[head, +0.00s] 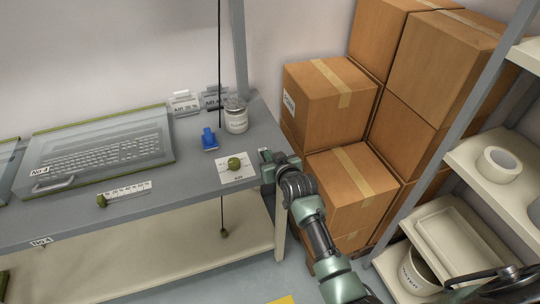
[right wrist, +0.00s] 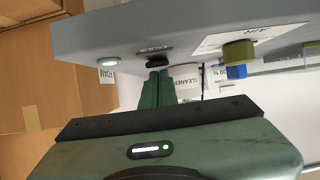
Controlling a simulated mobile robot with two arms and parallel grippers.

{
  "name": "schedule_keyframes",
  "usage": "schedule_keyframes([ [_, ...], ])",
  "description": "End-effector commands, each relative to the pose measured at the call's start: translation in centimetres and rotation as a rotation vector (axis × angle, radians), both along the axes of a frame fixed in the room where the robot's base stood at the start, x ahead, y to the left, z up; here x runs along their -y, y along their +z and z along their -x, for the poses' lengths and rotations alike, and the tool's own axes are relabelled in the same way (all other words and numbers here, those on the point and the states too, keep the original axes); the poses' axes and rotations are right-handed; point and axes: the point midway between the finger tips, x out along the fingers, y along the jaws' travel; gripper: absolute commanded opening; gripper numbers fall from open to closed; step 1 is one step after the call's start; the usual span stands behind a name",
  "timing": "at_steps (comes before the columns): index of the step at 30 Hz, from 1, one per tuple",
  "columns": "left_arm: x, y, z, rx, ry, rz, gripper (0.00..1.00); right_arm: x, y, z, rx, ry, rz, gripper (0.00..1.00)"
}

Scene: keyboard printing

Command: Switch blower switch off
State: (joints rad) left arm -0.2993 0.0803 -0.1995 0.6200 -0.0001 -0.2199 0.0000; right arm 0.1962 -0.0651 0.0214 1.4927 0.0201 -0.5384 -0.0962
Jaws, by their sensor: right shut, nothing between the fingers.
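The blower switch (right wrist: 158,61) is a small black rocker on the grey edge of the workbench, with a small label beside it that is hard to read. A round lit light (right wrist: 107,63) sits to its left in the right wrist view. My right gripper (right wrist: 158,74) is shut and empty, its green fingertips right at the switch; I cannot tell whether they touch it. In the head view my right gripper (head: 268,162) is at the bench's right end, and the arm hides the switch.
The grey workbench (head: 190,180) carries a keyboard case (head: 100,147), a blue item (head: 209,139), a jar (head: 236,118) and a green knob (head: 234,163) on a white card. Cardboard boxes (head: 325,100) stand close to its right. A shelf rack (head: 485,160) stands at far right.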

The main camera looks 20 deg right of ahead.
Motion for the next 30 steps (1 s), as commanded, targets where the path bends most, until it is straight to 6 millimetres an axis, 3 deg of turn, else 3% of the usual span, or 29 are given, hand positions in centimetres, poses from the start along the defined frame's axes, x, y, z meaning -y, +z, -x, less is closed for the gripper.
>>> schedule_keyframes([
  [9,0.0,-0.3,0.1,-0.002,0.000,0.000,0.36,0.0,-0.3,0.0,0.005,0.000,0.000,0.00],
  [15,0.0,-3.6,0.1,-0.002,0.000,0.001,0.36,0.0,-2.3,0.4,0.105,0.001,-0.002,0.00],
  [16,0.0,-2.6,0.1,-0.002,0.000,0.001,0.36,0.0,-1.1,0.2,0.102,0.000,-0.002,0.00],
  [30,0.1,-1.2,0.1,-0.001,0.000,0.001,0.36,0.0,0.1,0.3,0.097,0.000,-0.002,0.00],
])
